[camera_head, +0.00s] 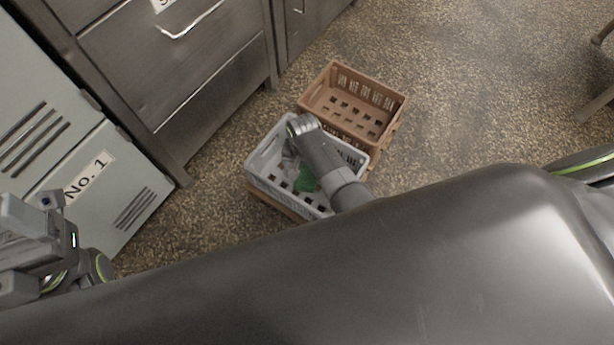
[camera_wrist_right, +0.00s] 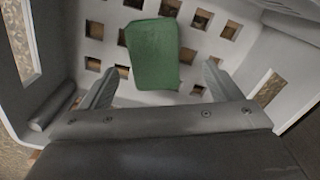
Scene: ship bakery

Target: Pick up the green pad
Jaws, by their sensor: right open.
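The green pad (camera_head: 305,180) lies on the slotted floor of the light grey crate (camera_head: 262,172). In the right wrist view the pad (camera_wrist_right: 153,54) is a rounded green block, lying flat. My right gripper (camera_wrist_right: 158,84) is open and reaches down into the crate. Its two fingers stand apart on either side of the pad's near end, with nothing between them that I can see held. In the head view my right arm hides part of the crate and the gripper (camera_head: 291,150). My left gripper (camera_head: 40,240) is at the left edge; its jaws are unclear.
A brown crate (camera_head: 383,99) stands directly behind the grey crate. Grey drawers (camera_head: 185,60) and a cabinet marked No. 1 (camera_head: 135,195) stand to the left. The grey crate's walls surround my right gripper.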

